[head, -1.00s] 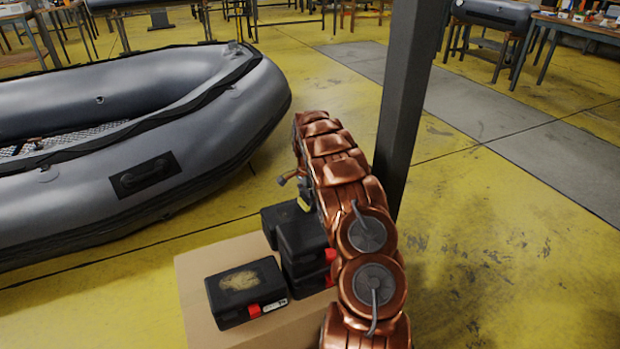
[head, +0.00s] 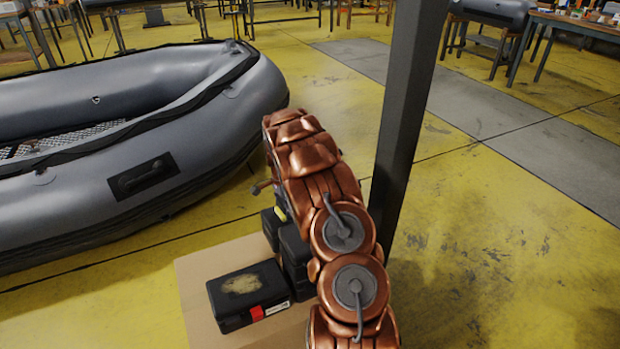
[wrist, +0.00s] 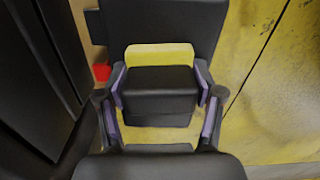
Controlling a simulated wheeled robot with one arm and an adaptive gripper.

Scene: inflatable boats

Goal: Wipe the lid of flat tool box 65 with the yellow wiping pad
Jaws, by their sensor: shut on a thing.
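A flat black tool box (head: 247,293) with a pale, dusty smear on its lid and a red latch lies on cardboard in the head view. Its label is too small to read, so I cannot confirm the number 65. My gripper (wrist: 159,88) is shut on a black block with a yellow part, which I take as the yellow wiping pad (wrist: 160,56). A bit of yellow also shows beside my arm in the head view (head: 281,213), above the boxes behind the smeared one. My arm hides most of the gripper there.
More black boxes (head: 293,250) stand stacked right behind the smeared box, partly hidden by my arm. The cardboard (head: 198,268) is bare at the left. A dark post (head: 405,120) rises close right of my arm. A grey inflatable boat (head: 215,140) lies behind, left.

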